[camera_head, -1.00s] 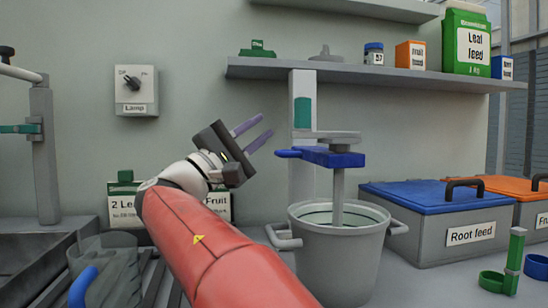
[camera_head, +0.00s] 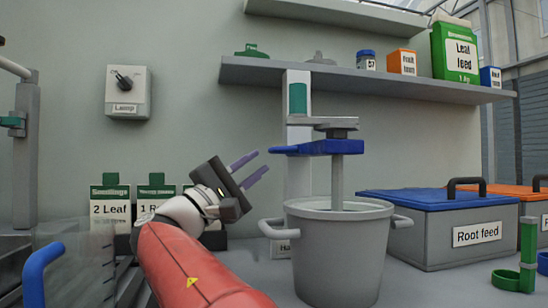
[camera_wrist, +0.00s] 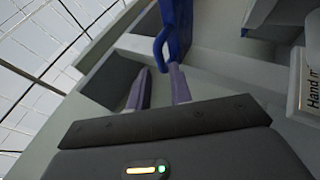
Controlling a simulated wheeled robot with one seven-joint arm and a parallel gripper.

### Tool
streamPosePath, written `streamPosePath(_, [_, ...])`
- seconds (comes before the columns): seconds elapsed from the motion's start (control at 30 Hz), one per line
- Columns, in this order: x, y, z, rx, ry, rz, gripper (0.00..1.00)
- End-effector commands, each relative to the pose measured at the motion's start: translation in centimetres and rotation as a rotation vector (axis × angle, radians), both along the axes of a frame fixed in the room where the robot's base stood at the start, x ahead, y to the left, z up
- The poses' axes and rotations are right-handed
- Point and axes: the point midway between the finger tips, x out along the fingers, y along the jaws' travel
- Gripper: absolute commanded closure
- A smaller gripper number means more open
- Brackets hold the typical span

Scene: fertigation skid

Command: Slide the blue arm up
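The blue arm (camera_head: 335,147) sits level on the grey upright post (camera_head: 299,125), with a mixer shaft (camera_head: 337,180) running from it down into a grey bucket (camera_head: 340,255). Its narrow handle end points left. My gripper (camera_head: 263,161) is at the left of that handle, its two purple fingers spread and empty, the tips close to the handle end and about level with or just below it. In the wrist view the blue arm (camera_wrist: 178,25) shows with its handle near the fingertips. I cannot tell whether they touch.
A shelf (camera_head: 380,84) with boxes and jars spans above. A blue-lidded Root feed bin (camera_head: 455,235) stands right of the bucket. Labelled packs (camera_head: 110,208) stand behind my arm, and a clear jug with a blue handle (camera_head: 40,268) is at the lower left.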

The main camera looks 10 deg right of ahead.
Motion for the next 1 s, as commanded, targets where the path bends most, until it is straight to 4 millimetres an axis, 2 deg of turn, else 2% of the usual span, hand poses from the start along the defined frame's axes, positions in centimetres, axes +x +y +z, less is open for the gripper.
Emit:
streamPosePath(0.1, [0.7,-1.7,1.3,0.000,-0.003,-0.006,0.79])
streamPosePath(0.33, [2.0,-4.2,2.9,-0.002,0.000,-0.003,0.79])
streamPosePath(0.5, [2.4,-4.9,3.4,-0.001,-0.001,-0.001,0.79])
streamPosePath(0.73, [2.4,-5.0,3.4,-0.001,-0.001,-0.001,0.79])
streamPosePath(0.77, [2.4,-5.0,3.4,-0.001,-0.001,-0.001,0.80])
streamPosePath(0.9, [2.4,-5.0,3.4,-0.001,0.000,-0.001,0.98])
streamPosePath(1.0, [2.4,-5.0,3.4,-0.001,0.000,-0.001,1.00])
